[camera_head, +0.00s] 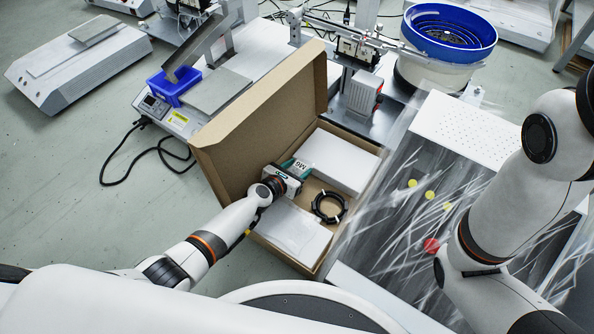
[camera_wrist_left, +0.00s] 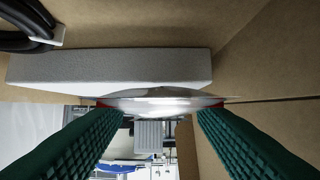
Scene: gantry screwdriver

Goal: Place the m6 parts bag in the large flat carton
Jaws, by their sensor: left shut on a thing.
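The large flat carton (camera_head: 225,143) stands open in the middle of the head view, its brown lid raised. My left gripper (camera_head: 286,177) reaches inside the carton, shut on the M6 parts bag (camera_head: 299,166), which has a green and white label marked M6. In the left wrist view the green ribbed fingers of my left gripper (camera_wrist_left: 160,115) pinch the edge of the clear, shiny bag (camera_wrist_left: 160,103). The bag is just by a pale foam block (camera_wrist_left: 110,68). I cannot tell whether the bag touches the carton floor. My right gripper is out of view.
The carton also holds a white block (camera_head: 342,160) at the back, a pale flat package (camera_head: 293,228) in front and a black cable coil (camera_head: 329,206). A blue bowl feeder (camera_head: 449,32) and a screw machine stand behind. A blue bin (camera_head: 173,86) is at back left.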

